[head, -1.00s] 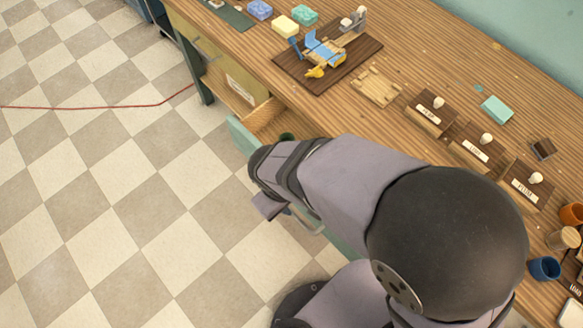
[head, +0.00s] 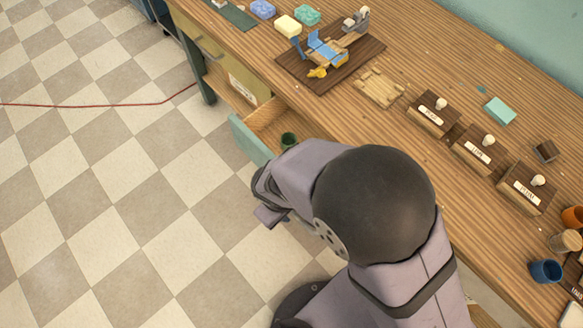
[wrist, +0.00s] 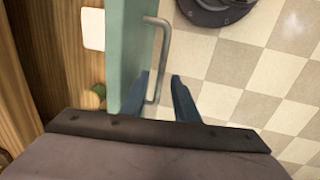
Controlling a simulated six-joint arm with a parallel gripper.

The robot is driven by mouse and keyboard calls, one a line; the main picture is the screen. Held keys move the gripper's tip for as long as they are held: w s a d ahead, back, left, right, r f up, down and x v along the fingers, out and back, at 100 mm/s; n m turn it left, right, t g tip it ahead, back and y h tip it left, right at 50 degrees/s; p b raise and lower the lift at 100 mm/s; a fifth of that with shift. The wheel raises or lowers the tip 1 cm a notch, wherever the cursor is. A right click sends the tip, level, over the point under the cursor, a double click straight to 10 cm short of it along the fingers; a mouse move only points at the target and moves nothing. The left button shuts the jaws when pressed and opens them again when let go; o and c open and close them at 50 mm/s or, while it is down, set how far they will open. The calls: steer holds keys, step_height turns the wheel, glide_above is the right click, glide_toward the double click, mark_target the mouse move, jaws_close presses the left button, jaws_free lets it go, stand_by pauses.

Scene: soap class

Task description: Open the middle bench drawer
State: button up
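The bench drawer with a teal front (head: 250,139) stands pulled out from the bench, and its wooden inside shows. A green object (head: 288,140) lies inside it. In the wrist view the teal front (wrist: 129,50) runs up the picture, with its metal bar handle (wrist: 163,55) on the outer side. My gripper (wrist: 162,92) has its two blue fingers apart, one on each side of the handle's lower part. I cannot tell whether either finger touches the bar. In the head view my arm hides the fingers, the handle and the drawer front's near end.
A yellow drawer front (head: 243,81) is further along the bench. The bench top (head: 440,70) holds soaps, a dark board (head: 355,58), labelled wooden blocks (head: 476,149) and a blue cup (head: 545,271). The checkered floor (head: 110,200) beside the drawer is clear apart from a red cable (head: 90,106).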

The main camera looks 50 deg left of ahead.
steer(key=shift+f, duration=0.3)
jaws_close()
steer(key=s+b, duration=0.2)
steer(key=s, duration=1)
steer(key=shift+s, duration=0.3)
jaws_free()
steer(key=shift+r, duration=0.15)
step_height(320, 180, up, 7)
steer(key=s, duration=0.1)
steer(key=shift+s, duration=0.15)
